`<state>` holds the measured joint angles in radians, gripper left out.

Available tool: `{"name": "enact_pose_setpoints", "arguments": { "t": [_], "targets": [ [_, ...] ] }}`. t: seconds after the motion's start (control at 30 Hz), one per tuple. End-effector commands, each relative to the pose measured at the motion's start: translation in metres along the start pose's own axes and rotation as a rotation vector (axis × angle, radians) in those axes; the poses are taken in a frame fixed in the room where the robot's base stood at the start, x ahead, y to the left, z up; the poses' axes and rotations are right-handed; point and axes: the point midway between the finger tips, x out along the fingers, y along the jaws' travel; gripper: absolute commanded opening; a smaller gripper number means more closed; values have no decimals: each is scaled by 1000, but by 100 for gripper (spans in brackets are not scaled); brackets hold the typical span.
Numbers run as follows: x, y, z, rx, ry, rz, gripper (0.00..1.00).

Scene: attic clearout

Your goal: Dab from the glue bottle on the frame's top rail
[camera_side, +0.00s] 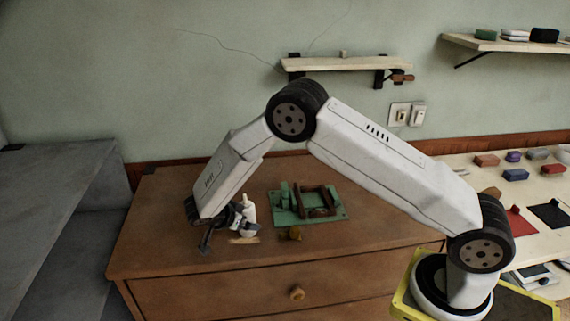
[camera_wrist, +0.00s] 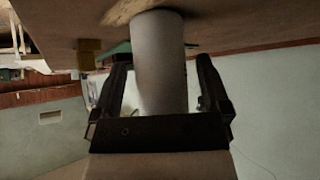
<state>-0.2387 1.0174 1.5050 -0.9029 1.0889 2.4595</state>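The white glue bottle (camera_side: 250,218) stands upright on a pale wooden disc (camera_side: 243,240) on the brown chest top. In the wrist view the bottle (camera_wrist: 158,65) fills the space between my fingers. My gripper (camera_side: 226,226) is low beside the bottle in the side view; the wrist view shows its fingers (camera_wrist: 164,62) apart, with a visible gap at the bottle's right side. The brown frame (camera_side: 318,212) lies on a green board (camera_side: 341,213) to the right of the bottle. Its top rail is not clearly told apart from the other rails.
A small yellow-brown block (camera_side: 295,234) sits in front of the green board. Green blocks (camera_side: 284,194) stand at the frame's left side. The chest top (camera_side: 170,220) is clear at left. A pale table (camera_side: 540,190) with several small objects is at right.

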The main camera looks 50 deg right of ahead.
Motion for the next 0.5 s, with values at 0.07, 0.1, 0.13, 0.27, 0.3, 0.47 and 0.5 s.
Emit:
{"name": "enact_pose_setpoints", "arguments": {
  "t": [0.07, 0.1, 0.13, 0.27, 0.3, 0.47, 0.5],
  "targets": [
    [0, 0, 0, 0, 0, 0, 100],
    [0, 0, 0, 0, 0, 0, 100],
    [0, 0, 0, 0, 0, 0, 100],
    [0, 0, 0, 0, -1, 0, 100],
    [-1, 0, 0, 0, -1, 0, 100],
    [-10, 0, 0, 0, 0, -1, 100],
    [-14, 0, 0, 0, 0, -1, 100]
  ]
}}
